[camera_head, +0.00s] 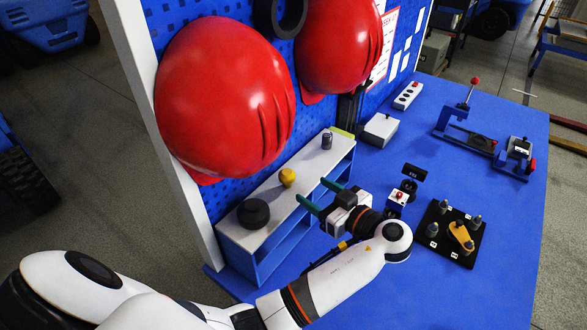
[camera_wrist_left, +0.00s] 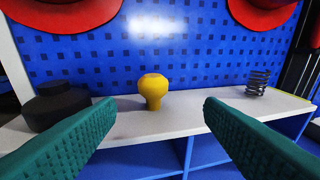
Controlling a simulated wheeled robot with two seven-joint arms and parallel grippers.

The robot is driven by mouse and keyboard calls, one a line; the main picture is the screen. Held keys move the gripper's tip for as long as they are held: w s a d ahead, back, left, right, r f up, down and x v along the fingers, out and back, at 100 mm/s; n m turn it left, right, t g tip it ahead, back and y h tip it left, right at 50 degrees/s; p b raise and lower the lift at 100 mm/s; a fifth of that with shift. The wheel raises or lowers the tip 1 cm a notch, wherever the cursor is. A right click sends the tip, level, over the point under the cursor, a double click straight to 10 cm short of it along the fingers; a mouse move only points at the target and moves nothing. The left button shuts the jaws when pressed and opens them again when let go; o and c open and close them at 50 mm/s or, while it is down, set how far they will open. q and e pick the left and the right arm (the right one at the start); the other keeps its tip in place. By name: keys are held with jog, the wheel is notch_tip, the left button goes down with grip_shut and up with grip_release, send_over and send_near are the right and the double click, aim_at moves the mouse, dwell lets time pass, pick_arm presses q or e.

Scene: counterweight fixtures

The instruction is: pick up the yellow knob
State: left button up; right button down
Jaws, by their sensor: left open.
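The yellow knob (camera_head: 287,177) stands upright on the white top of a small blue shelf unit (camera_head: 318,160). In the left wrist view the knob (camera_wrist_left: 153,90) is near the middle, between and beyond the two green fingers. My left gripper (camera_head: 316,193) is open and empty in front of the shelf, its fingers pointing toward the knob and apart from it. The gripper also shows in the left wrist view (camera_wrist_left: 158,125). My right gripper is not in view.
A black round weight (camera_head: 253,212) stands left of the knob and a dark spring (camera_head: 327,139) to the right. A blue pegboard with red helmets (camera_head: 225,95) rises behind. A black plate with pegs (camera_head: 437,232) lies on the blue table, whose front right is clear.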

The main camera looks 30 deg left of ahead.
aim_at(287, 178)
pick_arm(q)
jog(key=a+p, duration=0.1)
jog(key=a, duration=0.3)
jog(key=shift+a, duration=0.1)
jog(key=shift+w+a+f, duration=0.15)
jog(key=shift+a, duration=0.05)
jog(key=shift+w+a+p, duration=0.2)
jog(key=shift+a+p, duration=0.05)
jog(key=shift+p, duration=0.25)
jog(key=p+x, duration=0.2)
jog(key=x, duration=0.2)
jog(key=shift+s+a+f, duration=0.15)
jog(key=shift+a+f, duration=0.05)
jog(key=shift+a, duration=0.05)
jog(key=shift+a+f, duration=0.1)
jog(key=shift+a, duration=0.05)
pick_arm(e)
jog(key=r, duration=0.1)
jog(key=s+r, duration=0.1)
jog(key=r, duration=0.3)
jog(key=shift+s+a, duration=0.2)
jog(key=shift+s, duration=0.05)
pick_arm(q)
jog(key=c, duration=1.1)
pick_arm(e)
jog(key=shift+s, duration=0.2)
